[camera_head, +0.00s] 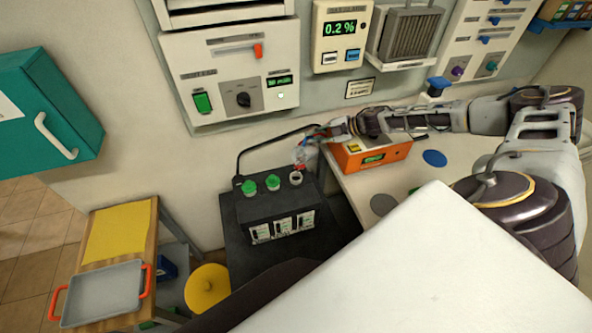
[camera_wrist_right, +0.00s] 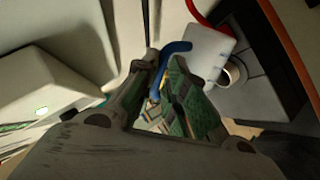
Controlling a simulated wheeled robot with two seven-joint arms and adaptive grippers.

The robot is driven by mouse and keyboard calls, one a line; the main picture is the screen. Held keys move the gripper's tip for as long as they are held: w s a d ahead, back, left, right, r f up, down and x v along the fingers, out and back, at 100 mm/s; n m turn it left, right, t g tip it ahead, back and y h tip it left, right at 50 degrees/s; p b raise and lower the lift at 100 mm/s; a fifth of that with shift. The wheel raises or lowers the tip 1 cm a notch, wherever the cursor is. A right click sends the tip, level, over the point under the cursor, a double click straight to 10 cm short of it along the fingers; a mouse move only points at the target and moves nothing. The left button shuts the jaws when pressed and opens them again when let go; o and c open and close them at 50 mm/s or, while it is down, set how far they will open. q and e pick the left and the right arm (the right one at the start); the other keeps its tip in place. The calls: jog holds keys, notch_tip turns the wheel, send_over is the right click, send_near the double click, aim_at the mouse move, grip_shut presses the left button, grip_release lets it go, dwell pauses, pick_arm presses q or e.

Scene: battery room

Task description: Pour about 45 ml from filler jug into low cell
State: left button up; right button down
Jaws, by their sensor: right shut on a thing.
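The black battery (camera_head: 265,212) stands low in the middle of the head view. Two of its cells have green caps (camera_head: 250,187); the right one is an open round filler hole (camera_head: 296,178). My right gripper (camera_head: 316,134) is above and behind it, shut on the blue handle of the filler jug (camera_head: 301,155). The small clear jug is just above the open cell. In the right wrist view the jug (camera_wrist_right: 208,52) is next to the open hole (camera_wrist_right: 234,73), and the gripper pads (camera_wrist_right: 165,90) close around the handle. Tilt and liquid level cannot be told. My left gripper is not seen.
An orange device (camera_head: 372,153) stands on the white bench right of the battery. A black cable (camera_head: 262,146) arcs behind the battery. A wooden trolley with a grey tray (camera_head: 102,293) and a yellow cloth stands left. A wall panel (camera_head: 232,72) hangs behind.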

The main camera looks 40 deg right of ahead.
jog(key=shift+a, duration=0.15)
jog(key=shift+d, duration=0.2)
dwell(0.4)
jog(key=shift+w+d, duration=0.15)
jog(key=shift+d+f+h+b, duration=0.15)
jog(key=shift+h+b, duration=0.15)
jog(key=shift+b, duration=0.05)
dwell(0.3)
jog(key=shift+a+f+n+h+b, duration=0.35)
jog(key=shift+f+n+b, duration=0.2)
jog(key=shift+b, duration=0.2)
dwell(1.4)
jog(key=shift+d+r+m+y+p, duration=0.5)
jog(key=shift+d+r+p, duration=0.3)
jog(key=shift+p, duration=0.45)
jog(key=shift+d+f+m+g+y, duration=0.25)
jog(key=shift+m+g+y, duration=0.1)
jog(key=shift+g, duration=0.05)
jog(key=shift+w+d+r, duration=0.1)
